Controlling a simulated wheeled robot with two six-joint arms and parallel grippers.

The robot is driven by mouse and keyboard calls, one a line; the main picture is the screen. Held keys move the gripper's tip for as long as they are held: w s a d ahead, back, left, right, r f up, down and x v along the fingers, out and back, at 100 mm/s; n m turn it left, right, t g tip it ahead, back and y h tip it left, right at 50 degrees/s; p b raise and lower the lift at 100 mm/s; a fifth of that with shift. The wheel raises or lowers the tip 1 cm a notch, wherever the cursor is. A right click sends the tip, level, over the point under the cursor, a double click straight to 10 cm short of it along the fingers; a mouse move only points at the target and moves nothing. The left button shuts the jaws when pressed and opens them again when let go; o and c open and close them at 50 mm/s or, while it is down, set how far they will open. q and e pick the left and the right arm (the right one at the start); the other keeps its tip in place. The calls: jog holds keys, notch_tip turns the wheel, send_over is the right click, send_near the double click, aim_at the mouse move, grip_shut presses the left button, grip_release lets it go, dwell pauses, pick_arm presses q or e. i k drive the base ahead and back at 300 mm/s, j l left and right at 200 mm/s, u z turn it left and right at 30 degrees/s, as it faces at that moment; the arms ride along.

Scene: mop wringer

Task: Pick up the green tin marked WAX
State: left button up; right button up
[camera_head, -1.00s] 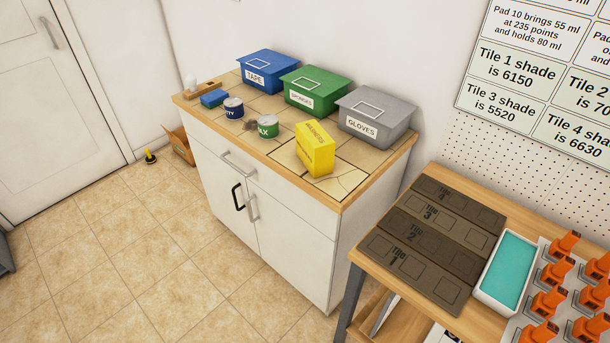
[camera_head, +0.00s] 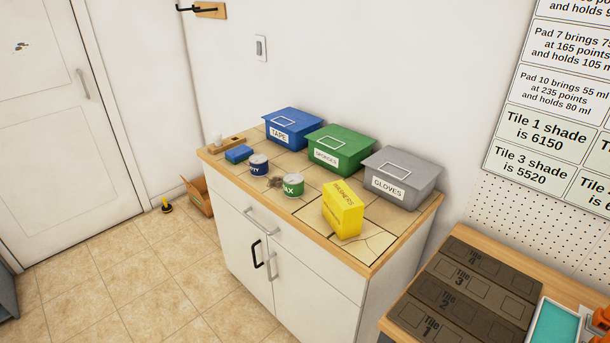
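The green tin (camera_head: 293,186) stands upright on the tiled top of the white cabinet (camera_head: 291,215), near its front edge. Its label is partly turned away, and I read "AX" on it. A dark blue tin (camera_head: 259,165) with a label ending in "TY" stands to its left. A small dark clump (camera_head: 275,182) lies between the two tins. A yellow box (camera_head: 342,209) stands to the right of the green tin. Neither of my grippers shows in the head view.
Lidded bins in blue (camera_head: 292,127), green (camera_head: 340,149) and grey (camera_head: 401,178) line the back of the cabinet top. A blue block (camera_head: 238,154) lies at the left end. A wooden table (camera_head: 478,240) with dark tile boards stands at right. The floor (camera_head: 130,270) in front is mostly clear.

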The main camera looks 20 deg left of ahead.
aim_at(294, 182)
jog(key=j+z, duration=0.15)
jog(key=j, duration=0.3)
jog(key=j+z, duration=0.15)
jog(key=j, duration=0.25)
jog(key=k+j+z, duration=0.1)
jog(key=j, duration=0.3)
jog(key=k+j+z, duration=0.15)
jog(key=j, duration=0.3)
jog(key=j+z, duration=0.15)
jog(key=j, duration=0.25)
jog(key=k+j+z, duration=0.15)
jog(key=j, duration=0.25)
jog(key=k+j, duration=0.1)
jog(key=j, duration=0.3)
jog(key=k+j, duration=0.15)
jog(key=j, duration=0.25)
jog(key=k+j, duration=0.1)
jog(key=j, duration=0.3)
jog(key=k+j, duration=0.15)
jog(key=j, duration=0.25)
